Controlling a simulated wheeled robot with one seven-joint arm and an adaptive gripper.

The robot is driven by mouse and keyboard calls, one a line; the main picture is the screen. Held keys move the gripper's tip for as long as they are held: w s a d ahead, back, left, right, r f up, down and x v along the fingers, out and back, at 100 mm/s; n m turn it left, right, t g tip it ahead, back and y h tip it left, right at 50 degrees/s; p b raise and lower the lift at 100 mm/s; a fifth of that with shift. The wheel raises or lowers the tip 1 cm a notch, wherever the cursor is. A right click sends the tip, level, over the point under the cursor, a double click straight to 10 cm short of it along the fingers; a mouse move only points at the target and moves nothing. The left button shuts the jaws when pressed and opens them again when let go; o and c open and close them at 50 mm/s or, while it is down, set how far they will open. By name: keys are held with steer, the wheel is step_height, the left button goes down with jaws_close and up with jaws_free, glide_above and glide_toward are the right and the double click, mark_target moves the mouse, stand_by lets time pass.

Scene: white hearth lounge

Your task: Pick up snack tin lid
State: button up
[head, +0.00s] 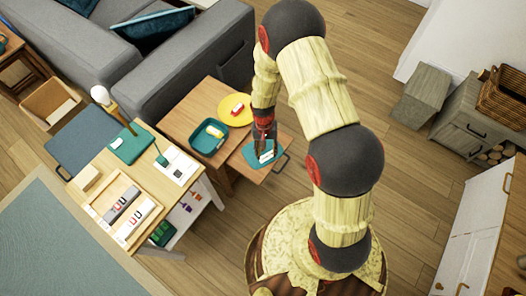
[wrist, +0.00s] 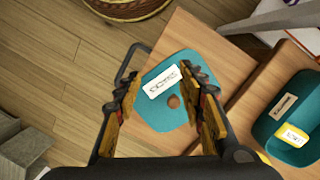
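The snack tin lid is a teal piece with a white label and a brown round spot or hole. In the wrist view the lid (wrist: 160,114) lies on a small wooden surface between my fingers; it also shows in the head view (head: 251,153). My gripper (wrist: 165,78) is open and empty, its two fingers apart on either side of the lid as seen from the wrist. In the head view my gripper (head: 263,137) points down over the lid; the height gap is hard to tell. The teal open tin (wrist: 261,124) stands to the right, with labelled items inside.
A yellow plate (head: 234,118) with a red and white item sits on the wooden side table (head: 178,115). A dark handle (wrist: 125,62) edges the small surface. A desk (head: 98,184) with trays and a lamp is at left, a grey sofa (head: 160,62) behind.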

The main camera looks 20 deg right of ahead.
steer(key=shift+m+t, duration=0.7)
steer(key=shift+t, duration=0.2)
steer(key=w, duration=0.5)
steer(key=shift+w+a, duration=0.1)
steer(key=shift+w, duration=0.4)
steer(key=shift+m, duration=0.3)
steer(key=shift+d+f+b, duration=0.15)
steer(key=shift+f+b, duration=0.75)
steer(key=shift+f, duration=1.05)
steer(key=shift+d+f+b, duration=0.15)
steer(key=shift+f+b, duration=0.75)
steer(key=shift+f, duration=1.05)
steer(key=c, duration=0.3)
steer(key=c, duration=0.7)
jaws_close()
